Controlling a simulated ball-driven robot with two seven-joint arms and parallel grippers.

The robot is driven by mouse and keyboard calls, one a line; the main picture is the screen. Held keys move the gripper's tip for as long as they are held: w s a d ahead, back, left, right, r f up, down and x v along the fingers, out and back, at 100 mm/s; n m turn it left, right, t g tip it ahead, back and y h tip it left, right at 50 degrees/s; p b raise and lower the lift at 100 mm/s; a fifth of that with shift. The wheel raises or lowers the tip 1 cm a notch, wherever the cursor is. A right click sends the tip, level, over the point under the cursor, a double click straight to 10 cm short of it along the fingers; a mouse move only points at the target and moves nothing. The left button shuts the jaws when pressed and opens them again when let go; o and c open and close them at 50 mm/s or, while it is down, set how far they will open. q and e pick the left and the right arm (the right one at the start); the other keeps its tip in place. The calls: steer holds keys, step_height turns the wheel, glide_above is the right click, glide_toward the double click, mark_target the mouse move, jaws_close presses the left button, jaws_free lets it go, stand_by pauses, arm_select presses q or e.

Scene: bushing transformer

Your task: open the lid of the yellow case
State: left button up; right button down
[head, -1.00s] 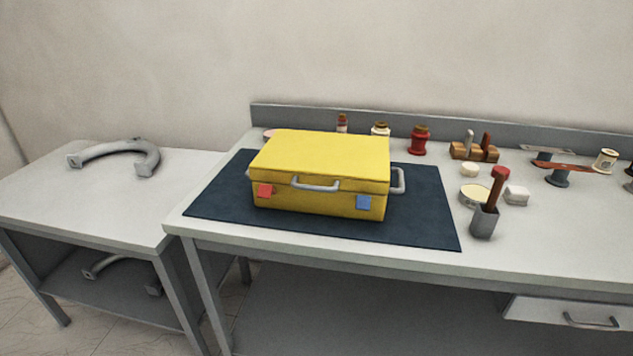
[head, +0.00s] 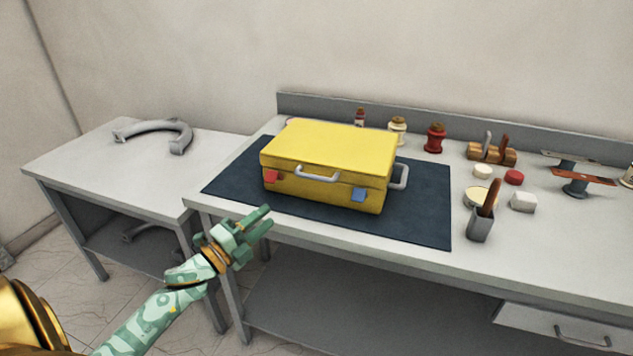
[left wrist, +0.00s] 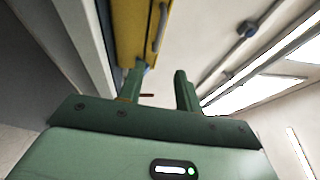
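The yellow case (head: 330,165) stands shut on a dark blue mat (head: 425,215) on the bench. Its lid (head: 330,143) is down. The front has a grey handle (head: 317,173), a red latch (head: 271,176) at left and a blue latch (head: 358,194) at right. Another grey handle (head: 400,177) is on the right side. My left gripper (head: 267,218) is open and empty, in front of and below the case's left front corner, apart from it. The left wrist view shows its two fingers spread (left wrist: 160,70) with part of the case (left wrist: 128,28) beyond. My right gripper is not in view.
A side table (head: 90,160) at left holds a grey curved part (head: 155,132). To the right of the mat stand a grey cup (head: 480,225) with a brown-handled tool, a white block (head: 523,202) and small jars. The bench's front edge (head: 340,255) lies near my left gripper.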

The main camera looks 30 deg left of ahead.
arm_select(q)
steer(key=b, duration=0.2)
glide_toward(322, 172)
steer(key=x, duration=0.4)
steer(key=shift+s+r, duration=0.1)
steer(key=shift+r, duration=0.05)
steer(key=shift+w, duration=0.5)
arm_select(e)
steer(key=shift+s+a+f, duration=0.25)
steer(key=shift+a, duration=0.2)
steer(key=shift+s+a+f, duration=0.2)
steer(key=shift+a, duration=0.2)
